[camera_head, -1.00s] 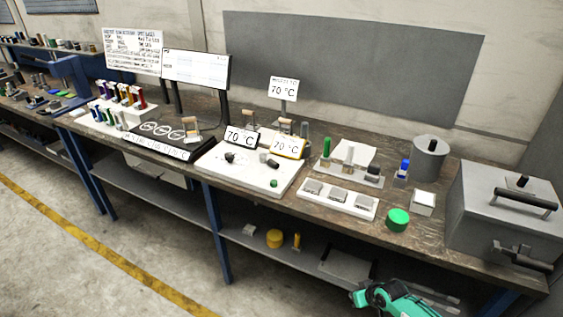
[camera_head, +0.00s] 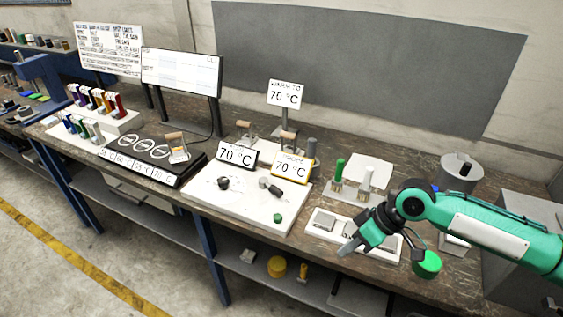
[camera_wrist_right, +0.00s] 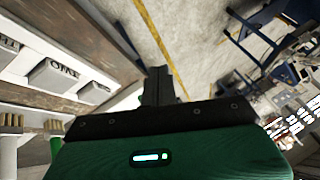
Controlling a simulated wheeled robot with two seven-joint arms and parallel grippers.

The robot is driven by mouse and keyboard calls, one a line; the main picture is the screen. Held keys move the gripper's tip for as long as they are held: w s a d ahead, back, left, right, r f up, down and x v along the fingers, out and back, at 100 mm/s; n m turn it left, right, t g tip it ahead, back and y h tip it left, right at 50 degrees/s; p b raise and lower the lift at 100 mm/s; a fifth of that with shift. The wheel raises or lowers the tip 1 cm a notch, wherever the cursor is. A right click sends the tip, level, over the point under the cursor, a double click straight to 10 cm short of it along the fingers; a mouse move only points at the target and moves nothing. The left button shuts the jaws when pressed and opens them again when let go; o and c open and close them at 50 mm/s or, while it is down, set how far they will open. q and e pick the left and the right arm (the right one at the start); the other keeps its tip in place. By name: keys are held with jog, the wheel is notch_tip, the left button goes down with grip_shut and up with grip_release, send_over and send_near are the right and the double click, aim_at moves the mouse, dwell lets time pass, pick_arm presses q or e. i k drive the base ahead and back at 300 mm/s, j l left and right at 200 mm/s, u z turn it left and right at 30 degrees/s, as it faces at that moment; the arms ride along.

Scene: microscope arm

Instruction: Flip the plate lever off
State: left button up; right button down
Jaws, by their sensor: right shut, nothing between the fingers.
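A white plate unit (camera_head: 232,212) stands on the bench, left of my right gripper in the head view. On it are a round black knob (camera_head: 223,183), a short grey lever with a dark end (camera_head: 270,187) and a green button (camera_head: 278,218). I cannot tell for sure which control is the plate lever. My right gripper (camera_head: 348,247) is shut and empty, in front of the white tray of grey blocks. Its closed dark fingers (camera_wrist_right: 160,85) also show in the right wrist view. My left gripper is not in view.
Two 70 °C signs, a white one (camera_head: 237,155) and a yellow-framed one (camera_head: 292,167), stand behind the controls. The white block tray (camera_head: 325,215) is close to my right gripper. A black panel (camera_head: 160,165) lies further left.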

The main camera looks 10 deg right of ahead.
aim_at(263, 184)
jog(key=i, duration=1.2)
